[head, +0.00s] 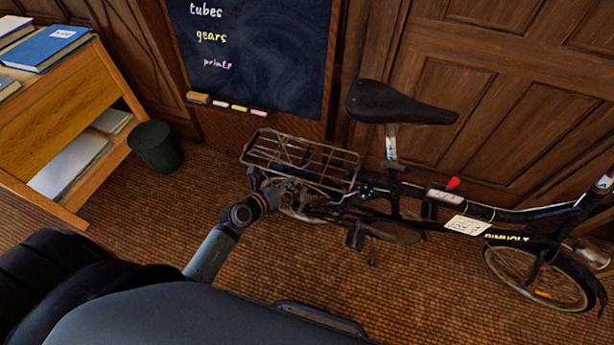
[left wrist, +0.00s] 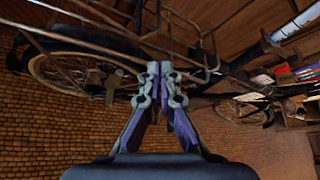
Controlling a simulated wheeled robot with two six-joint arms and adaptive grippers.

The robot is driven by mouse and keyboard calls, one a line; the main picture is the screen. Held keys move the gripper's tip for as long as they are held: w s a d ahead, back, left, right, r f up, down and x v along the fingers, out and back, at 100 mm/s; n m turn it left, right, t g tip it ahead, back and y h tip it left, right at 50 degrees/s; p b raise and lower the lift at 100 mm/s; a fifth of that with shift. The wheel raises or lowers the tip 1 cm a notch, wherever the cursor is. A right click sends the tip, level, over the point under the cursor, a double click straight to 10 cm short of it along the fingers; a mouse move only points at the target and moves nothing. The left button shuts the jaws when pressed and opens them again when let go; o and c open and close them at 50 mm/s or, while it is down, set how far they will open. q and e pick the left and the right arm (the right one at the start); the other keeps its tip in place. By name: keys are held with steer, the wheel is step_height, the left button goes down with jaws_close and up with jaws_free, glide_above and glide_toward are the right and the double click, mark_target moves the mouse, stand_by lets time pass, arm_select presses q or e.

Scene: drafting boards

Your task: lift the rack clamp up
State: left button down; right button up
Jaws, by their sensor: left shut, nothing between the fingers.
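A wire rack (head: 302,152) sits over the rear wheel of the black folding bicycle, behind its saddle; its clamp cannot be told apart from the rack's other bars. My left gripper (head: 296,193) is at the near lower side of the rack, partly blending with dark bicycle parts. In the left wrist view my left gripper (left wrist: 160,70) has its fingertips together with nothing between them. Thin bars of the rack (left wrist: 213,48) run just beyond and above the fingertips there; whether they touch cannot be told. My right gripper is out of view.
The bicycle's saddle (head: 398,103) and red lever (head: 453,183) stand right of the rack. A chalkboard (head: 258,55) and wood panelling are close behind. A dark green bin (head: 155,147) and wooden shelf unit (head: 62,115) stand left.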

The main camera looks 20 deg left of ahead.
mark_target(307, 176)
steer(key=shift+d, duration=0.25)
arm_select(q)
steer(key=b+x, duration=0.1)
steer(key=x, duration=0.1)
steer(key=b+x, duration=0.2)
steer(key=shift+w+d+f, duration=0.1)
steer(key=shift+w+f, duration=0.1)
steer(key=shift+f, duration=0.2)
steer(key=b+x, duration=0.4)
steer(key=x, duration=0.1)
steer(key=shift+r, duration=0.2)
steer(key=shift+w, duration=0.2)
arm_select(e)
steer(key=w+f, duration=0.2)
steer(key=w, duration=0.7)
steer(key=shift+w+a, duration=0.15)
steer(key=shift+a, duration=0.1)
arm_select(q)
steer(key=shift+r, duration=0.1)
